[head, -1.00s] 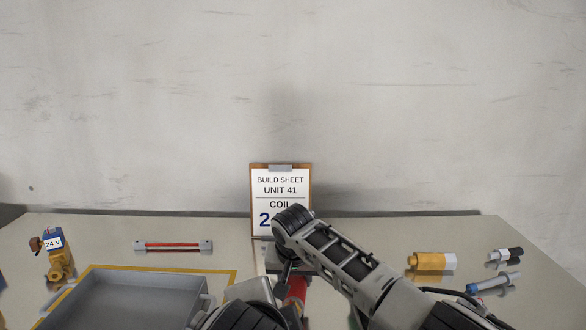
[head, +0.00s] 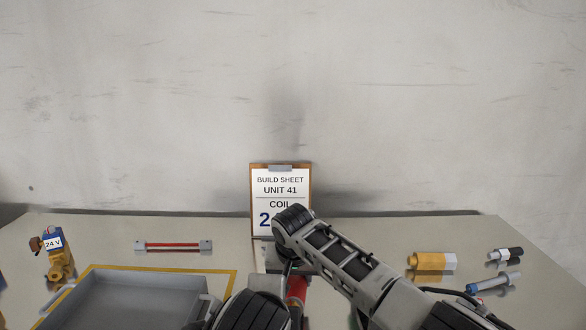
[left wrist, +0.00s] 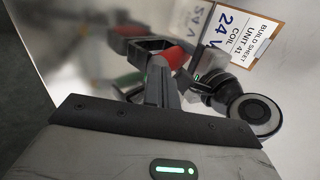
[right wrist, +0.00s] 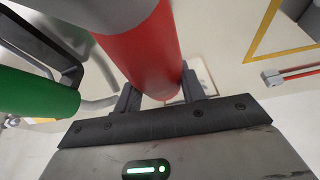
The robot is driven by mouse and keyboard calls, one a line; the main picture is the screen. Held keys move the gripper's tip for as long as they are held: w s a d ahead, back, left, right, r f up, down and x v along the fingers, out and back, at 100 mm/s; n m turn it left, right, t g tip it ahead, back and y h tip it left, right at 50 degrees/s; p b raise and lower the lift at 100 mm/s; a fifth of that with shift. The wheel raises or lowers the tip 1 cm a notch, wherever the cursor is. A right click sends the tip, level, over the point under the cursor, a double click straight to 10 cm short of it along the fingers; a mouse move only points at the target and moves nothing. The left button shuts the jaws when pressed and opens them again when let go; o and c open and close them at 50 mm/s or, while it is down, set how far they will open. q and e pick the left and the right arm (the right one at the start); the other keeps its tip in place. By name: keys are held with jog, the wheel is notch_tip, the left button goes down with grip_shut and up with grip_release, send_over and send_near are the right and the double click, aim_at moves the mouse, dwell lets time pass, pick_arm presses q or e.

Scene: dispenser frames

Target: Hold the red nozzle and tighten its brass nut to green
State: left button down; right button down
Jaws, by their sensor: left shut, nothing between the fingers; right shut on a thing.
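The red nozzle (head: 297,288) shows in the head view below the build sheet, partly covered by my arms. In the right wrist view, the red nozzle (right wrist: 150,60) runs between the fingers of my right gripper (right wrist: 160,92), which is shut on it. In the left wrist view, the red part (left wrist: 174,57) is just beyond the fingertips of my left gripper (left wrist: 164,84). My left gripper is shut and empty; whether it touches anything I cannot tell. I cannot make out the brass nut or a green indicator on it. A green cylinder (right wrist: 38,94) lies beside the nozzle.
A grey tray (head: 142,285) inside a yellow outline stands at front left. A 24 V coil valve (head: 54,256) and a red-tubed part (head: 173,246) lie near it. The build sheet (head: 280,187) stands behind.

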pick_arm(q)
jog(key=shift+w+f, duration=0.15)
jog(key=shift+w, duration=0.05)
jog(key=shift+d, duration=0.7)
dwell(0.6)
jog(key=shift+w+d+r, duration=0.1)
jog(key=shift+r, duration=0.2)
dwell(0.4)
jog(key=a+v, duration=0.1)
jog(key=v, duration=0.5)
jog(key=shift+a, duration=0.15)
dwell(0.5)
